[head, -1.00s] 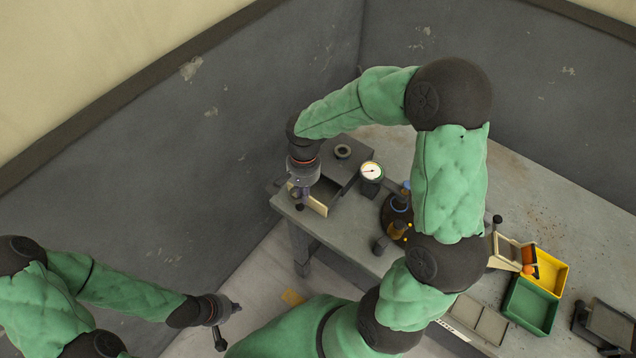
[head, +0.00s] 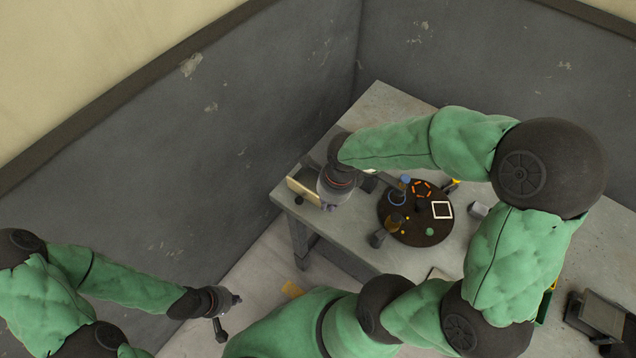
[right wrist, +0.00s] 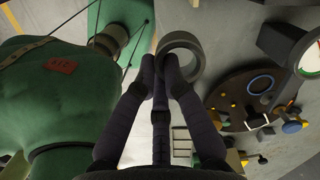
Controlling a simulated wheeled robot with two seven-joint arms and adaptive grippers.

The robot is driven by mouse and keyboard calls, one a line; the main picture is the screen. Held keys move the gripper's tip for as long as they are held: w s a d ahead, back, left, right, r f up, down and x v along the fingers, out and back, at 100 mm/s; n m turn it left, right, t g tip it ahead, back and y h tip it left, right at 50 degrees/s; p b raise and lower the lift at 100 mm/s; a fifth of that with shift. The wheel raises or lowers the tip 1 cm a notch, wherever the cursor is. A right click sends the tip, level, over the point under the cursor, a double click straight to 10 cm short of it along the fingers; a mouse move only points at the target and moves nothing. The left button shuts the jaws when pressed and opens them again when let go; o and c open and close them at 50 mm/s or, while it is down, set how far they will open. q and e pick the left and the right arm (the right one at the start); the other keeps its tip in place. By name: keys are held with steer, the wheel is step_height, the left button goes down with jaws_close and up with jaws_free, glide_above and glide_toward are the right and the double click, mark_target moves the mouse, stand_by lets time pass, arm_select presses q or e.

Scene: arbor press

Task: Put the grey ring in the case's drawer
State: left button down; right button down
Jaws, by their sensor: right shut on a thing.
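The grey ring (right wrist: 181,57) is between the fingertips of my right gripper (right wrist: 160,68) in the right wrist view, pinched by its wall. In the head view my right gripper (head: 330,205) is just right of the drawer's pale front (head: 302,192), above the table's near left part, and the ring cannot be made out there. The case is mostly hidden behind my right wrist; its drawer appears pulled out, with a dark knob (head: 271,200) at the front. My left gripper (head: 236,299) is off the table at lower left, and its fingers are too small to judge.
A dark round board (head: 428,238) with coloured shapes stands right of my right gripper. A blue ring (right wrist: 260,84) and a gauge (right wrist: 311,60) show in the right wrist view. A dark stand (head: 600,318) is at far right. The table's back left corner (head: 380,100) is bare.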

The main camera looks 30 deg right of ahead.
steer(key=w+f, duration=0.1)
steer(key=w, duration=0.1)
steer(key=w+d+f, duration=0.1)
steer(key=w, duration=0.1)
steer(key=w+d+f+b, duration=0.1)
steer(key=w, duration=0.2)
steer(key=shift+f, duration=0.2)
steer(key=b, duration=0.1)
glide_above(315, 190)
steer(key=s, duration=0.1)
step_height(315, 190, down, 5)
steer(key=shift+s+f, duration=0.1)
steer(key=shift+f, duration=0.05)
steer(key=shift+w+d+f, duration=0.15)
steer(key=shift+w+f, duration=0.25)
steer(key=shift+f, duration=0.05)
steer(key=shift+f+b, duration=0.45)
steer(key=shift+f, duration=1.05)
steer(key=shift+f, duration=0.1)
steer(key=shift+f, duration=0.15)
steer(key=c, duration=1.6)
jaws_free()
steer(key=shift+c, duration=0.2)
